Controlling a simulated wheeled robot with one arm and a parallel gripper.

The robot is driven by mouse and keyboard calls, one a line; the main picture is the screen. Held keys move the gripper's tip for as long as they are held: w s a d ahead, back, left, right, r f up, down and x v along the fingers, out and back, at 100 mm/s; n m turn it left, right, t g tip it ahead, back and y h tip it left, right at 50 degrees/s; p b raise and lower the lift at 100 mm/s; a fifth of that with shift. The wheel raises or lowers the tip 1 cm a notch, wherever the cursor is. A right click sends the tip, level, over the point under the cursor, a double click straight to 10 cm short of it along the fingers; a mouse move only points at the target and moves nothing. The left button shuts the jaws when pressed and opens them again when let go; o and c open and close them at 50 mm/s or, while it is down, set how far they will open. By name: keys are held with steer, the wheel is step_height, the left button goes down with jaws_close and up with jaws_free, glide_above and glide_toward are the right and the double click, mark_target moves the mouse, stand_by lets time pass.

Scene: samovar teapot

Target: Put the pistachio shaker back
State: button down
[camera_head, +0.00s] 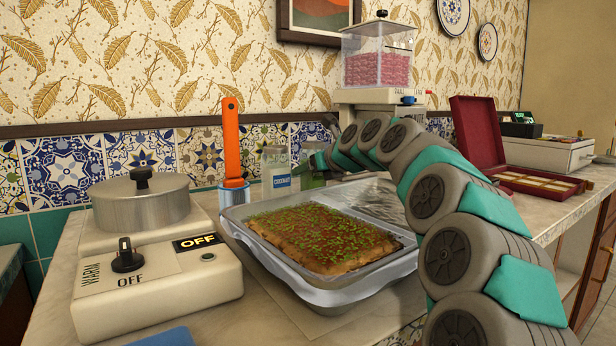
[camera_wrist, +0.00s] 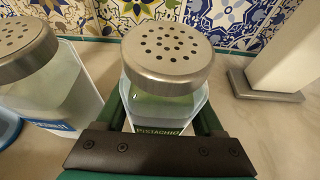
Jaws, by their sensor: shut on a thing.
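The pistachio shaker (camera_wrist: 165,60), clear with a perforated metal lid and a green label, stands upright between the jaws of my gripper (camera_wrist: 167,122) in the wrist view. My gripper is shut on its body, below the lid. In the head view the pistachio shaker (camera_head: 313,178) is by the tiled wall, just right of the coconut shaker (camera_head: 280,182), with my arm curling in from the right. The coconut shaker also shows at the left of the wrist view (camera_wrist: 55,95), apart from it. Its base is hidden, so I cannot tell whether it touches the counter.
An orange-handled tool (camera_head: 231,140) stands in a blue cup left of the shakers. A warmer (camera_head: 150,275) with a pot is at left. A dispenser (camera_head: 376,95) stands behind my arm.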

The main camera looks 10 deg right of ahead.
jaws_free()
steer(key=shift+f, duration=0.1)
stand_by(0.3)
steer(key=shift+s+d+r, duration=0.1)
steer(key=shift+s+r, duration=0.05)
steer(key=shift+r, duration=0.1)
steer(key=v, duration=1.1)
steer(key=shift+s+d, duration=0.1)
steer(key=shift+s, duration=0.15)
